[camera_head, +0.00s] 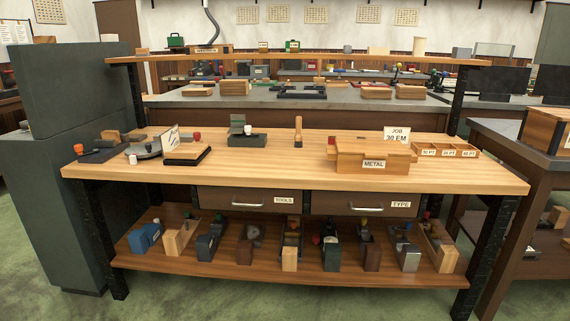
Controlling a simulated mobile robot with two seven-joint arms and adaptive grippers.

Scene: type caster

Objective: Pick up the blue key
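I cannot make out a blue key for certain at this distance. A blue block-like object (145,237) sits at the left end of the lower shelf (200,268), among several small devices. The wooden workbench (265,160) stands in front of me with its top mostly bare. A wooden METAL box (373,160) is on its right half. Two drawers, labelled TOOLS (245,201) and TYPE (365,204), are shut, and their insides are hidden. Neither of my grippers is in view.
A dark machine with a red knob (100,146) and a black-based block (187,154) stand at the bench's left. A grey device (246,135) and a wooden-handled brush (298,132) are near the middle back. Labelled trays (447,149) are at the right. The front strip is clear.

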